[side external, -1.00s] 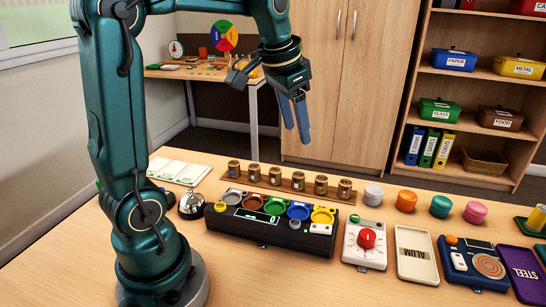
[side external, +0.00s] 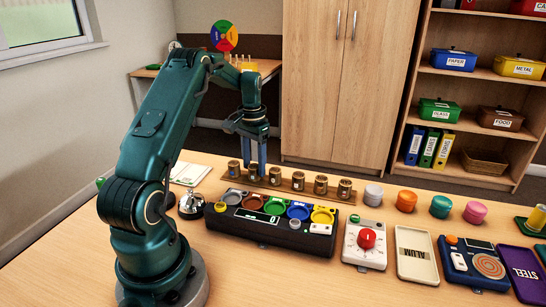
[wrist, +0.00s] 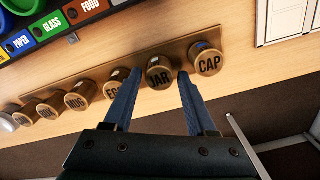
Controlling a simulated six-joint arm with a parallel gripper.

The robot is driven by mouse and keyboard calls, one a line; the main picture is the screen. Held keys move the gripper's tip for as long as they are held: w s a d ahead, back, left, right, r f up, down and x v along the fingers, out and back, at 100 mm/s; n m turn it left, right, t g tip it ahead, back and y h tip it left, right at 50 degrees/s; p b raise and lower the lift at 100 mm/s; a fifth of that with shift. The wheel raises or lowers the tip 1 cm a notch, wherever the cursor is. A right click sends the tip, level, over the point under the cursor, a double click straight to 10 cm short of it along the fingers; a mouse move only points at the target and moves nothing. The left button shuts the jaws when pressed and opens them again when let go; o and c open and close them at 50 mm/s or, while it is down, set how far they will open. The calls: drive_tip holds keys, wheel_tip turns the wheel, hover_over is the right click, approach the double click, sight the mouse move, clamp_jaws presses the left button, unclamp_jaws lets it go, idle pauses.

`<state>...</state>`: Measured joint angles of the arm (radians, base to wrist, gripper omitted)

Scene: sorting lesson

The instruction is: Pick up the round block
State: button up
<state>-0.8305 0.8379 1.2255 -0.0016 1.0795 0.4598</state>
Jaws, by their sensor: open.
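Several brown round blocks stand in a row on a long wooden strip (side external: 309,193). In the wrist view, one marked JAR (wrist: 160,77) lies between my fingertips, with one marked CAP (wrist: 208,63) to its right and one marked MUG (wrist: 80,96) further left. The JAR block seems to be the second from the left in the side view (side external: 254,174). My gripper (side external: 255,166) is open and points down at it; its blue fingers also show in the wrist view (wrist: 157,74). I cannot tell whether the fingertips are beside the block or just above it. Which block is meant is unclear.
A black tray of coloured dishes (side external: 270,229) stands in front of the strip. A silver bell (side external: 191,205) and white cards (side external: 190,174) are at the left. Grey, orange (side external: 406,201), teal and pink round pieces stand at the right. Bare table lies in the foreground.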

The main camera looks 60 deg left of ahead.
sight(254, 166)
drive_tip(key=shift+f, duration=0.9)
clamp_jaws()
drive_tip(key=shift+r, duration=5.05)
